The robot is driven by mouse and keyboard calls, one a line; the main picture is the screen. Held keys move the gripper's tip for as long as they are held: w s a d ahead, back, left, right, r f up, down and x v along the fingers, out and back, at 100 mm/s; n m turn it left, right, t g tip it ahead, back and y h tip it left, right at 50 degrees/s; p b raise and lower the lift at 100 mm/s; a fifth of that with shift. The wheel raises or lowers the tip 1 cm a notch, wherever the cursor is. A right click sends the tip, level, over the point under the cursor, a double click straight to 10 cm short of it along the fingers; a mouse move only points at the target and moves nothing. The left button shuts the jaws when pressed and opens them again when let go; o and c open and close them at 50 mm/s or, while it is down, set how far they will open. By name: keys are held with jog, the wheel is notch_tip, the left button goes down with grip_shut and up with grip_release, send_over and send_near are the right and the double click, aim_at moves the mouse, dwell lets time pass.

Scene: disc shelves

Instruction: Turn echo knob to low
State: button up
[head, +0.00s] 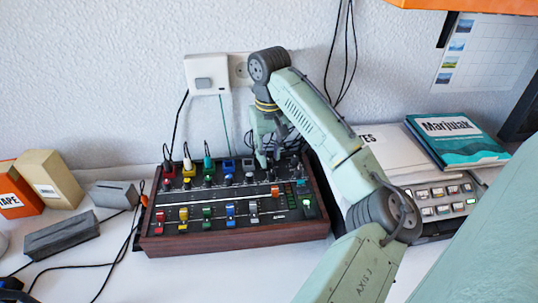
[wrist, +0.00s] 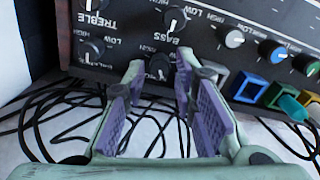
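The mixer (head: 235,240) is a black panel in a dark wooden case on the table in the head view. In the wrist view its panel (wrist: 215,75) appears upside down, with black, white-marked knobs labelled TREBLE and BASS. A black knob (wrist: 158,67) lies between the fingertips in that picture, and another black knob (wrist: 92,49) is to their left. I cannot read an echo label, so I cannot tell which knob is echo. My gripper (wrist: 160,73) has its fingers apart, with purple pads. In the head view my gripper (head: 270,156) is over the mixer's back right part; contact is unclear.
Coloured plugs (wrist: 247,85) and cables stand along the mixer's back edge. A wall socket (head: 208,74) is behind. Grey boxes (head: 62,234) lie left. A teal book (head: 455,140) and a device with lit buttons (head: 440,200) lie right.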

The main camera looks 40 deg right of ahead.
jog(key=shift+f, duration=0.6)
jog(key=shift+c, duration=0.5)
grip_shut()
